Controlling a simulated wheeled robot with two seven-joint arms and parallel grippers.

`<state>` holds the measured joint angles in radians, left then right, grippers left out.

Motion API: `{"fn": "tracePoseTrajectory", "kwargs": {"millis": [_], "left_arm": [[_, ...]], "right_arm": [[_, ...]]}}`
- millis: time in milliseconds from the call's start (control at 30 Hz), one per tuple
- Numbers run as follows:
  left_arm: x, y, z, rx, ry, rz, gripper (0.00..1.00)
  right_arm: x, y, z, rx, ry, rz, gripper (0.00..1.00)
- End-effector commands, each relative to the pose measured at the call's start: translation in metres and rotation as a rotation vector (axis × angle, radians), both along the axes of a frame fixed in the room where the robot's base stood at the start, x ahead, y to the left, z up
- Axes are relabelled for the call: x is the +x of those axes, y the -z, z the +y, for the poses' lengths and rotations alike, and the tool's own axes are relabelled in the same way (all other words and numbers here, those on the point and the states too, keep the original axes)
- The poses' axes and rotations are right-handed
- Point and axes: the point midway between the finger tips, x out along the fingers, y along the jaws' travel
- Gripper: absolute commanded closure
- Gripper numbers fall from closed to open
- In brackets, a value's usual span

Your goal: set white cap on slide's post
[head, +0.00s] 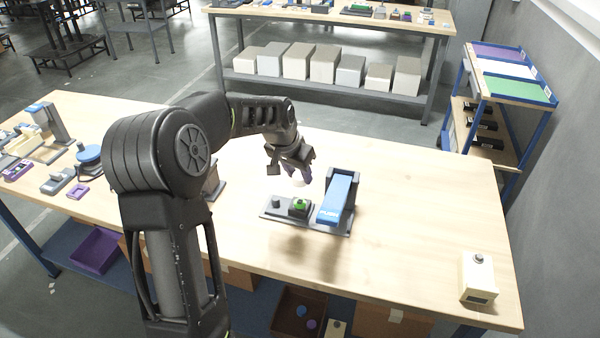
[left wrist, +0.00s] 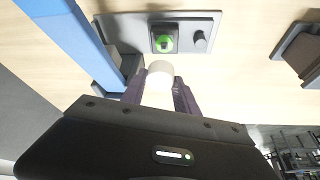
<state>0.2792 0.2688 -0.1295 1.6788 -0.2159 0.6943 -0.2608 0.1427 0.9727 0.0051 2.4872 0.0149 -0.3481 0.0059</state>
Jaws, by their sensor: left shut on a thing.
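My left gripper (head: 303,172) is shut on a white cap (head: 299,181) and holds it above the slide's grey base plate (head: 266,212). In the left wrist view the cap (left wrist: 160,69) sits between the purple fingertips (left wrist: 158,92). The plate carries a blue slide marked PUSH (head: 334,203), a black block with a green part (head: 300,204), and a short dark post (head: 276,202). In the left wrist view the cap is close to the green part (left wrist: 164,43), apparently not over the dark post (left wrist: 200,41). My right gripper is out of view.
A cream box with a knob (head: 478,277) stands at the table's right end. Several other devices, such as a blue-topped round one (head: 89,154), stand on the left.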

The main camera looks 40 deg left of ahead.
Motion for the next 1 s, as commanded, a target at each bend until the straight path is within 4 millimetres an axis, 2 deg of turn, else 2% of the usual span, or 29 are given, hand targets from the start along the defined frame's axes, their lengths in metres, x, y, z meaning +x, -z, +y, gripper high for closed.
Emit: {"fn": "tracePoseTrajectory", "kwargs": {"millis": [467, 1000], "left_arm": [[0.0, 0.004, 0.0, 0.0, 0.0, 0.001, 1.0], [0.0, 0.048, 0.0, 0.0, -0.001, 0.001, 1.0]], "right_arm": [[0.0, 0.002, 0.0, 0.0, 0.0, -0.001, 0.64], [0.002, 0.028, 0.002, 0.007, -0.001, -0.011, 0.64]]}}
